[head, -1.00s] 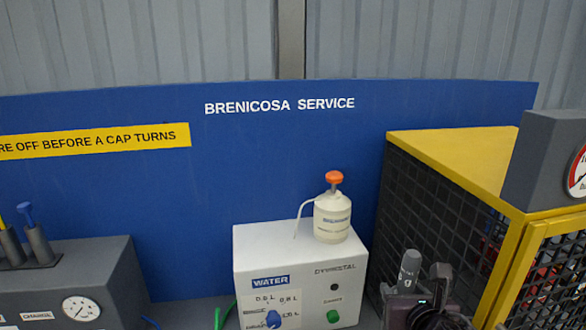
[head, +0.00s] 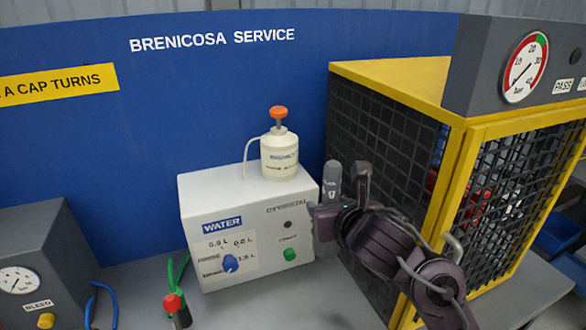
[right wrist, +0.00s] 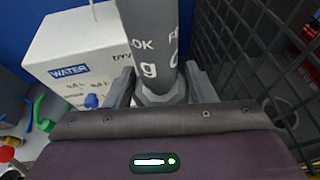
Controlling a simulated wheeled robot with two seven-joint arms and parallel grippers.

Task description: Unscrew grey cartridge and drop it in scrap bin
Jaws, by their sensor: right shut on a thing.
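The grey cartridge (head: 332,181) stands upright between the fingers of my right gripper (head: 341,196), between the white water box and the yellow-framed cage. In the right wrist view the cartridge (right wrist: 150,45) fills the gap between the two fingers (right wrist: 158,88), with pale lettering on its side and a wider grey collar at its lower end. My right gripper is shut on it. What lies below the cartridge is hidden by my gripper. My left gripper is not in view. I see no bin that I can name as the scrap bin.
The white water box (head: 210,192) with a pump bottle (head: 279,157) on top stands left of my gripper. The yellow cage (head: 390,75) with black mesh is close on the right, a gauge (head: 525,67) above it. A red-topped item (head: 176,308) stands in front left.

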